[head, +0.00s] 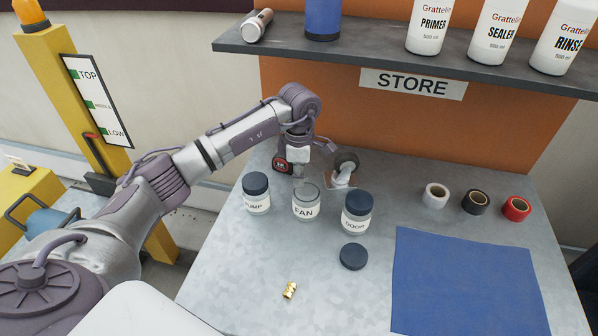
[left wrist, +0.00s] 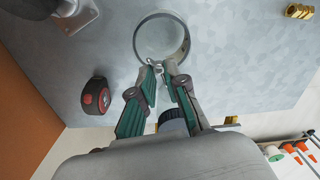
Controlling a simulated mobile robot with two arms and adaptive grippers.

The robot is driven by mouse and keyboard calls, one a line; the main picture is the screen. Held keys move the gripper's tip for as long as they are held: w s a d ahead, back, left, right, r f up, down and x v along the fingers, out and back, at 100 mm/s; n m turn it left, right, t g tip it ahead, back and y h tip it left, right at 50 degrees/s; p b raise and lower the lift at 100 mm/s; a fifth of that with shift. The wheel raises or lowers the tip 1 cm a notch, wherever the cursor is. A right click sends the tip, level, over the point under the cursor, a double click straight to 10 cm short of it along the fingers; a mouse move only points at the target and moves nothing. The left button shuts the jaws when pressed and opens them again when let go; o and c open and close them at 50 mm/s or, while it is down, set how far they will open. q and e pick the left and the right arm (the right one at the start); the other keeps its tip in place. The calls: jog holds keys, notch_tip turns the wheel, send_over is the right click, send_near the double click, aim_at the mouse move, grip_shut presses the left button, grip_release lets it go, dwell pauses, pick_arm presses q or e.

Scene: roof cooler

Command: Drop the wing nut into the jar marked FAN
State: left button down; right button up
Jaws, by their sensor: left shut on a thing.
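The jar marked FAN (head: 305,208) is clear glass and stands open between two lidded jars. Its round mouth (left wrist: 185,40) shows in the left wrist view, just beyond my fingertips. My left gripper (head: 299,175) is in the air above and behind this jar in the head view. In the left wrist view my left gripper (left wrist: 160,70) is shut on a small silvery piece, the wing nut (left wrist: 156,66), mostly hidden by the fingertips. The fingertips overlap the near rim of the jar in that view; their height above it is unclear. My right gripper is not in view.
The PUMP jar (head: 257,195) and DOOR jar (head: 356,212) flank the FAN jar closely. A loose dark lid (head: 353,257) and brass fitting (head: 289,290) lie in front. A tape measure (left wrist: 97,97) lies behind. Tape rolls (head: 475,202) and a blue mat (head: 465,285) are right.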

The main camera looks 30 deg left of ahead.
pick_arm(q)
jog(key=c, duration=1.1)
grip_release()
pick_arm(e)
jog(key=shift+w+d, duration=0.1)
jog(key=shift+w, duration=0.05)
pick_arm(q)
jog(key=shift+r, duration=0.1)
notch_tip(320, 180, up, 12)
jog(key=shift+f, duration=0.2)
